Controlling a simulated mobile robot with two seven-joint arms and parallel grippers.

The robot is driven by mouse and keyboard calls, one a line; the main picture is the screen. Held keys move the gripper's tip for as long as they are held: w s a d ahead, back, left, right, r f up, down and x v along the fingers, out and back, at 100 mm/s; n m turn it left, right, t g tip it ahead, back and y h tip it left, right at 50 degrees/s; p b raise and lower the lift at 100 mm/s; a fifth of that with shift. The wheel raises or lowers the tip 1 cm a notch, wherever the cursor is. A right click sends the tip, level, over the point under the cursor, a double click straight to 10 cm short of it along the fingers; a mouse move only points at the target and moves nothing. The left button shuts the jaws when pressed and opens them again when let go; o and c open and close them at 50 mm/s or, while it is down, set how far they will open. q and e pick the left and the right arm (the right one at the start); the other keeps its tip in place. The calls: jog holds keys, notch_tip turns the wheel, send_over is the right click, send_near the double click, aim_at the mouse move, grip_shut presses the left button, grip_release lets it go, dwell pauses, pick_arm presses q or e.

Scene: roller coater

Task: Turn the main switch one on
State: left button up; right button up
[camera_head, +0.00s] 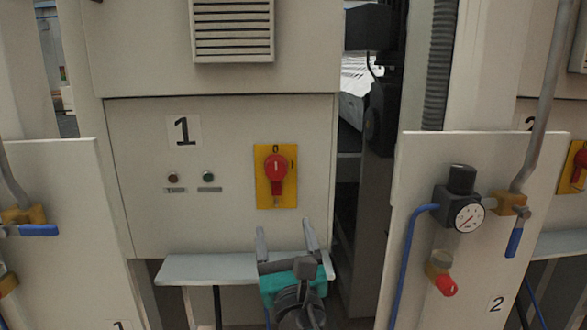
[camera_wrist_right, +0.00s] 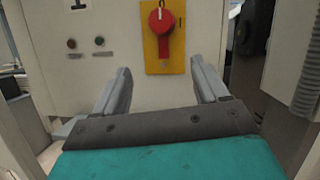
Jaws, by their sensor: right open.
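The main switch one is a red rotary knob (camera_head: 276,169) on a yellow plate (camera_head: 263,200), on the cabinet panel marked 1. Its grip hangs straight down, with a 0 above it and a 1 mark to its right. The knob also shows in the right wrist view (camera_wrist_right: 161,22), at the top centre. My right gripper (camera_head: 286,229) is open and empty, with its fingers pointing at the panel. It sits below and in front of the knob, apart from it. In the right wrist view both fingers (camera_wrist_right: 161,80) are spread. My left gripper is out of view.
A grey ledge (camera_head: 205,269) juts out below the panel near my right gripper. Two small indicator lights sit left of the knob. A panel (camera_head: 420,170) with a gauge (camera_head: 468,217) and blue hose stands at right. Another panel (camera_head: 65,260) stands at left.

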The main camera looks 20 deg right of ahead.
aim_at(277, 176)
jog(key=shift+n+t, duration=0.3)
jog(key=shift+n, duration=0.3)
jog(key=x, duration=0.4)
jog(key=r+x, duration=0.1)
jog(key=x, duration=0.4)
jog(key=p+x, duration=0.1)
jog(key=x, duration=0.3)
jog(key=shift+d+r, duration=0.2)
jog(key=shift+r, duration=0.2)
jog(key=shift+c, duration=0.4)
jog(key=shift+c, duration=0.7)
jog(key=c, duration=0.8)
jog(key=shift+c, duration=0.2)
